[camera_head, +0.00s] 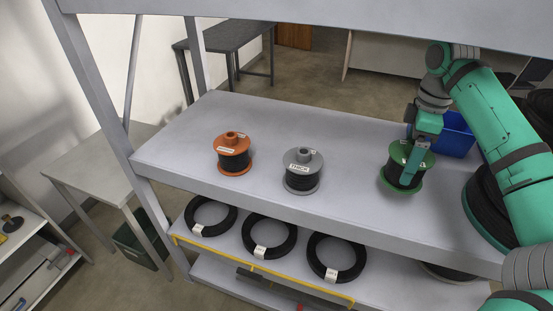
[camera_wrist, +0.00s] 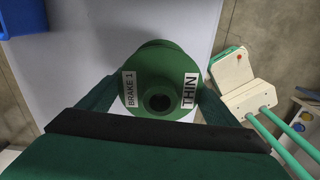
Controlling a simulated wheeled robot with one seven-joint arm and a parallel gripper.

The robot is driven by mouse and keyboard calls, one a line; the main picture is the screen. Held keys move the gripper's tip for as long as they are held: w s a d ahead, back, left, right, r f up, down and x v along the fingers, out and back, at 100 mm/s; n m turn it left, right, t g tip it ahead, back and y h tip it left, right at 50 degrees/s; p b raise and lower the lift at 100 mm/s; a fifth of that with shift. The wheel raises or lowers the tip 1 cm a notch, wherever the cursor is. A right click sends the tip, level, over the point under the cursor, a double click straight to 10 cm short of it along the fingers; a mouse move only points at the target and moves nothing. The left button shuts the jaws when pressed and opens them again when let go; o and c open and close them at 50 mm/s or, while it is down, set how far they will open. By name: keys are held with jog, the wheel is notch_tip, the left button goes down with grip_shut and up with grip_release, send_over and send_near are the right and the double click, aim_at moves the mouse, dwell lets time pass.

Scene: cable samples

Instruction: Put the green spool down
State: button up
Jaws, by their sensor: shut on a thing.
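The green spool (camera_head: 405,168) with dark cable wound on it stands upright at the right of the upper shelf (camera_head: 262,130) in the head view. In the wrist view the green spool (camera_wrist: 160,75) shows from above, with a centre hole and labels reading "BRAKE 1" and "THIN". My gripper (camera_head: 411,160) is shut on the green spool, with a finger (camera_wrist: 97,97) on its left and another on its right. The spool's base appears at the shelf surface; I cannot tell whether it touches.
A grey spool (camera_head: 302,172) and an orange spool (camera_head: 232,153) stand left on the same shelf. A blue bin (camera_head: 455,137) is just behind the green spool. Black cable coils (camera_head: 337,257) lie on the shelf below. Bare shelf lies between the grey and green spools.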

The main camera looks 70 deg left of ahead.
jog(key=a+r, duration=0.3)
jog(key=a, duration=0.4)
jog(key=shift+m, duration=0.4)
jog(key=shift+s+f, duration=0.2)
jog(key=shift+f, duration=2.45)
jog(key=shift+s+f, duration=0.2)
jog(key=shift+f, duration=2.45)
jog(key=shift+f, duration=0.15)
jog(key=o, duration=1.1)
notch_tip(320, 180, up, 12)
